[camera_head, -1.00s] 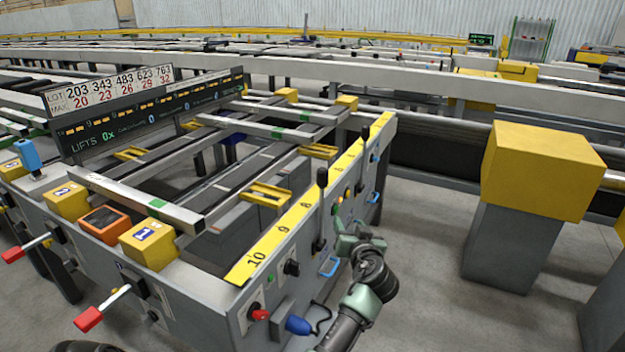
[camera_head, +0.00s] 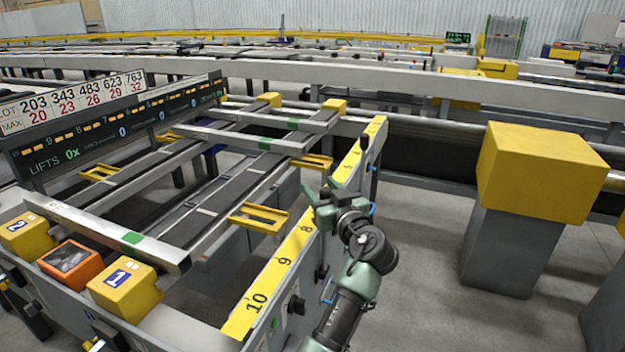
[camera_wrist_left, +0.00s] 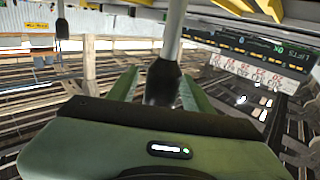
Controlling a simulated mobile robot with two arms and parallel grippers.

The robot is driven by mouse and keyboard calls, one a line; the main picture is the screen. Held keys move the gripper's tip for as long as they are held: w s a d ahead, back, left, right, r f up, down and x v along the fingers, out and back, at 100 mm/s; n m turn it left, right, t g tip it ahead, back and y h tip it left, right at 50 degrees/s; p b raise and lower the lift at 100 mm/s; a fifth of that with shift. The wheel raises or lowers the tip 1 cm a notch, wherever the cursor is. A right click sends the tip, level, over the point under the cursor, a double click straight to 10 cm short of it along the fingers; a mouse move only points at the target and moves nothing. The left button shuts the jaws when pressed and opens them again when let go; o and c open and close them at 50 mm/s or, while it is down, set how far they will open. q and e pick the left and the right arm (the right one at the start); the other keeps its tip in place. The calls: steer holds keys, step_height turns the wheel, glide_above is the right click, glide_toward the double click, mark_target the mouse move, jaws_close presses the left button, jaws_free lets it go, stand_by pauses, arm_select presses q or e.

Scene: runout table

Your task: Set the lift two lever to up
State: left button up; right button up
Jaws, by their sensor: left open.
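My left gripper (camera_head: 322,190) is open at the right side panel of the runout table, over the yellow numbered strip. In the left wrist view its two green fingers (camera_wrist_left: 161,90) stand either side of a black lever knob (camera_wrist_left: 163,80) on a metal shaft, with no clear grip on it. In the head view my gripper hides this nearer lever's knob. A second black-knobbed lever (camera_head: 365,143) stands farther along the same panel; a similar knob (camera_wrist_left: 62,28) shows at left in the wrist view. No readable label shows which lever is lift two.
The yellow number strip (camera_head: 270,285) runs along the panel top. A black rotary switch (camera_head: 296,306) is on the panel below it. A lift display board (camera_head: 110,125) reads "LIFTS 0x". A yellow box on a grey post (camera_head: 515,230) stands right; bare floor lies between.

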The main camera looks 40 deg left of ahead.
arm_select(q)
steer(key=shift+c, duration=0.2)
jaws_close()
steer(key=shift+r, duration=0.1)
stand_by(1.3)
